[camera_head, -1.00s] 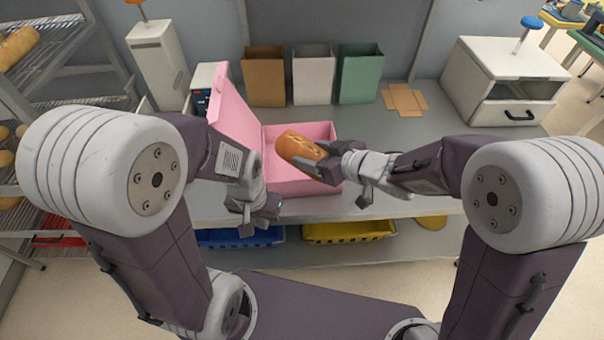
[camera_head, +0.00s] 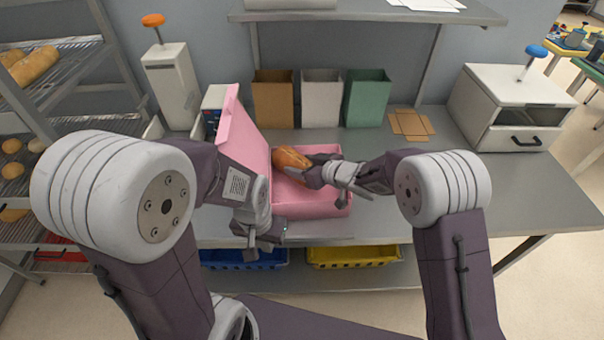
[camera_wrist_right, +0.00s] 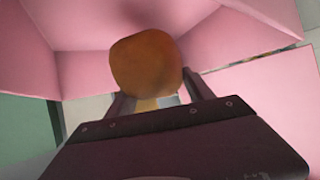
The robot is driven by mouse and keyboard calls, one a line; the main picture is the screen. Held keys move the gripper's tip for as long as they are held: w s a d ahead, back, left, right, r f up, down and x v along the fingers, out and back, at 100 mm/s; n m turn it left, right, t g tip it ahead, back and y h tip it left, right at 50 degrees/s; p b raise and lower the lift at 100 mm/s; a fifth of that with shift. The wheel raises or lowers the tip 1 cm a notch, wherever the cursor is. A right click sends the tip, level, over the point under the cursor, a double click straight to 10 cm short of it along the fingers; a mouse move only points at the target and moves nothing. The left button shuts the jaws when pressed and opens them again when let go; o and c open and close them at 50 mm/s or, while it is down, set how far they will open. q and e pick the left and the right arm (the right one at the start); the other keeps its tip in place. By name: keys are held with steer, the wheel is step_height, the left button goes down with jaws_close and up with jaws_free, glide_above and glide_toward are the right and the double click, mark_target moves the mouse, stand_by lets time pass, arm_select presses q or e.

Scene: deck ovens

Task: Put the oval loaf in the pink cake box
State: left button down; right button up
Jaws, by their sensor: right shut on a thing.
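The oval loaf (camera_head: 290,160) is golden brown. My right gripper (camera_head: 308,171) is shut on it and holds it over or inside the open pink cake box (camera_head: 312,206); whether the loaf touches the bottom cannot be told. The box stands on the counter with its lid (camera_head: 243,140) raised on the left. In the right wrist view the loaf (camera_wrist_right: 147,62) sits between the fingers, with pink walls around it. My left gripper (camera_head: 262,243) is low at the box's front left corner; its fingers are too unclear to tell open from shut.
Brown, white and green bags (camera_head: 321,98) stand behind the box. A flat brown cardboard piece (camera_head: 411,124) lies on the counter (camera_head: 470,175), whose right part is clear. A white drawer unit (camera_head: 515,105) is at right. Blue (camera_head: 243,258) and yellow (camera_head: 353,256) bins sit below.

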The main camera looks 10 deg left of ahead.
steer(key=shift+f, duration=1.85)
steer(key=shift+b, duration=0.3)
steer(key=o, duration=1.6)
steer(key=shift+f, duration=0.1)
steer(key=shift+r, duration=0.2)
steer(key=v, duration=1.2)
steer(key=shift+p, duration=0.35)
steer(key=shift+s+f, duration=0.1)
